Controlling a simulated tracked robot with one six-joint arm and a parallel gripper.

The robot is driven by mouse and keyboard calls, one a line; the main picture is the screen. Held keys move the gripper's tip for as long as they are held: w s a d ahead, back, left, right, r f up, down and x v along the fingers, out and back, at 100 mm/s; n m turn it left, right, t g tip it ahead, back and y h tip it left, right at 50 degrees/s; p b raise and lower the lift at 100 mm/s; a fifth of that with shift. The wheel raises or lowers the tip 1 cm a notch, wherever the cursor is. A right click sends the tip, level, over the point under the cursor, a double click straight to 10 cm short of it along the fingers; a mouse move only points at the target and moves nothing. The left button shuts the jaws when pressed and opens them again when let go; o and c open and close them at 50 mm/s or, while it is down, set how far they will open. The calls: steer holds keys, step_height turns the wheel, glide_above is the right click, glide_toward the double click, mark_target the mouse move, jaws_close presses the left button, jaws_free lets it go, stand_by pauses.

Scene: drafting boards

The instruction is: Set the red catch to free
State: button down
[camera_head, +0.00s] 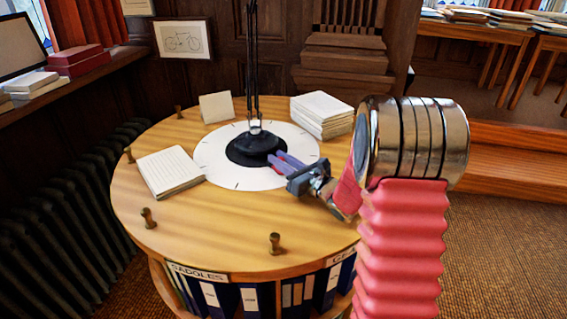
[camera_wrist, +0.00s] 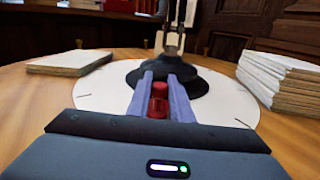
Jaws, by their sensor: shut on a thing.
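The red catch (camera_wrist: 158,101) shows in the wrist view as a small red knob with a wider red part below it. It stands between the two purple fingers of my gripper (camera_wrist: 160,88), which is shut on it, in front of the black lamp base (camera_wrist: 190,78). In the head view my gripper (camera_head: 279,161) reaches in from the right, low over the white dial (camera_head: 218,165), its fingertips at the black base (camera_head: 240,150). The catch's setting cannot be read.
The round wooden table (camera_head: 225,235) carries a paper stack (camera_head: 170,172) at left, a taller stack (camera_head: 322,114) at back right and a small card (camera_head: 216,107) at the back. Several brass pegs (camera_head: 275,243) stand near its rim. A thin black lamp stem (camera_head: 252,60) rises from the base.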

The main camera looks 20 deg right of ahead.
steer(key=shift+w, duration=0.1)
steer(key=c, duration=1.6)
jaws_free()
steer(key=shift+o, duration=0.2)
steer(key=v, duration=1.3)
steer(key=shift+s+d, duration=0.15)
steer(key=shift+s, duration=0.2)
steer(key=shift+s, duration=0.1)
